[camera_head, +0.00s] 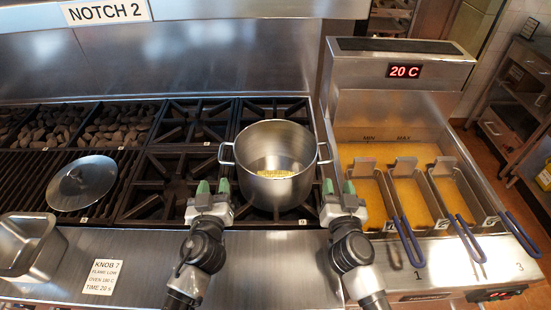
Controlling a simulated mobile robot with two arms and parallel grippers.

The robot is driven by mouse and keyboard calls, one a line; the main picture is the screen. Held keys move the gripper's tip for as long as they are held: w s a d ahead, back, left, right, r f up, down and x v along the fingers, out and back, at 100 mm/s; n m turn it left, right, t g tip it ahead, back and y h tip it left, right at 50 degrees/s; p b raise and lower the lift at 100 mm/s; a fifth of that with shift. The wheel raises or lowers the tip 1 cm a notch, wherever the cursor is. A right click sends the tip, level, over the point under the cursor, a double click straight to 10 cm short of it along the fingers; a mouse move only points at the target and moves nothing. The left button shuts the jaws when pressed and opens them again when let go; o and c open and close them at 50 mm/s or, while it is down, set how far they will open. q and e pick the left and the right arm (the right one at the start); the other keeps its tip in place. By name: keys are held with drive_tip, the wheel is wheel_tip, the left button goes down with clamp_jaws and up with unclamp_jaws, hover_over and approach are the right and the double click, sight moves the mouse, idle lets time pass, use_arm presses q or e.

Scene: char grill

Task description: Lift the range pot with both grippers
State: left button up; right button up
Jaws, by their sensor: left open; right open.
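The range pot (276,192) is a steel pot with two side handles, standing upright on the right part of the burner grates. Something yellow lies inside on its bottom. Its left handle (225,153) and right handle (325,153) both stick out clear. My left gripper (213,187) is open and empty, in front of the pot's left side and nearer to me than the left handle. My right gripper (338,187) is open and empty, in front of the pot's right side and nearer to me than the right handle.
A fryer with oil and several blue-handled baskets (410,200) stands close on the right. A round lid (82,183) lies on the char grill at left. A metal pan (28,243) sits at the front left. Empty grates (165,180) lie left of the pot.

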sight(220, 153)
use_arm(q)
drive_tip(key=w, duration=1.1)
drive_tip(key=shift+a+r, duration=0.1)
use_arm(e)
drive_tip(key=w, duration=1.1)
use_arm(q)
clamp_jaws()
use_arm(e)
clamp_jaws()
use_arm(q)
drive_tip(key=shift+r, duration=0.25)
use_arm(e)
drive_tip(key=shift+r, duration=0.3)
